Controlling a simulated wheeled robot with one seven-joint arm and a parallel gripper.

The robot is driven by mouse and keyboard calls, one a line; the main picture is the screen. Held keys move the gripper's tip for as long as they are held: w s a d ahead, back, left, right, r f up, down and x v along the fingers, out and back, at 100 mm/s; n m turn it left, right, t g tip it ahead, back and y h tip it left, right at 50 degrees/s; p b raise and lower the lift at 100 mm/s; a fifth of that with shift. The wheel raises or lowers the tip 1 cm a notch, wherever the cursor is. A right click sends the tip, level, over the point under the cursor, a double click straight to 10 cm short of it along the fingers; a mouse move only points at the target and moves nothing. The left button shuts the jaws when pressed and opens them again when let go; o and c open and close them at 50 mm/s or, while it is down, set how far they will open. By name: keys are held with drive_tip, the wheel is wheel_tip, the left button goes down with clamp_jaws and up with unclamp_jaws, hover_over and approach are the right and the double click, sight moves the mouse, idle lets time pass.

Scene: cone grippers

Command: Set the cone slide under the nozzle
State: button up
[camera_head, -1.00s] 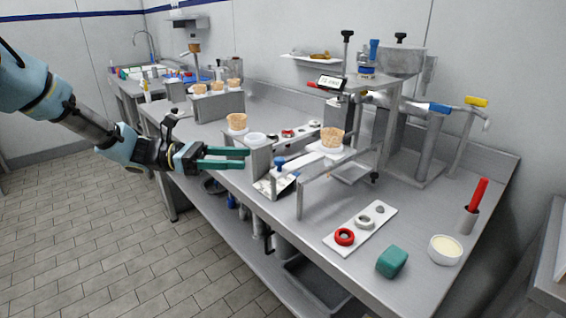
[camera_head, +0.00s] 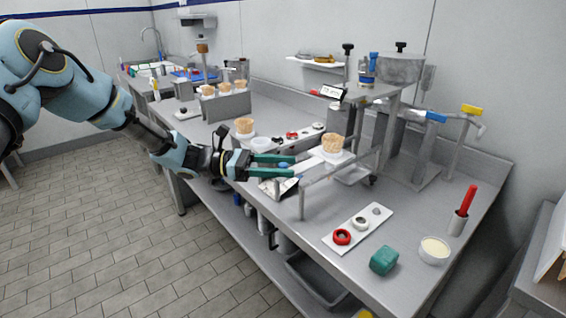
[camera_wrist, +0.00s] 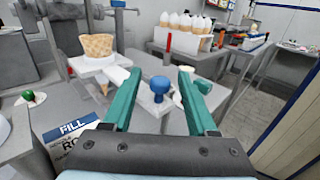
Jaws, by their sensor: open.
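The cone slide (camera_head: 333,156) is a white plate on a rail, with a waffle cone (camera_head: 333,142) upright in it. In the wrist view, the slide's plate (camera_wrist: 88,66) and cone (camera_wrist: 97,46) are left of my fingers, and a blue knob (camera_wrist: 159,84) stands on a pale bar. My gripper (camera_head: 293,171) is open, with its green fingers on either side of the knob. In the wrist view, my gripper (camera_wrist: 160,76) shows gaps on both sides of the knob. The dispensing machine (camera_head: 392,72) stands behind the slide; I cannot make out its nozzle clearly.
A metal rail (camera_head: 325,177) runs in front of the slide. A cone rack (camera_head: 222,107) stands farther left. A white board with rings (camera_head: 360,224), a green block (camera_head: 384,260) and a bowl (camera_head: 434,251) lie at the near right. The counter between them has some clear room.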

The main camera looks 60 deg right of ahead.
drive_tip(key=shift+s, duration=0.1)
drive_tip(key=shift+c, duration=0.3)
clamp_jaws()
idle(1.1)
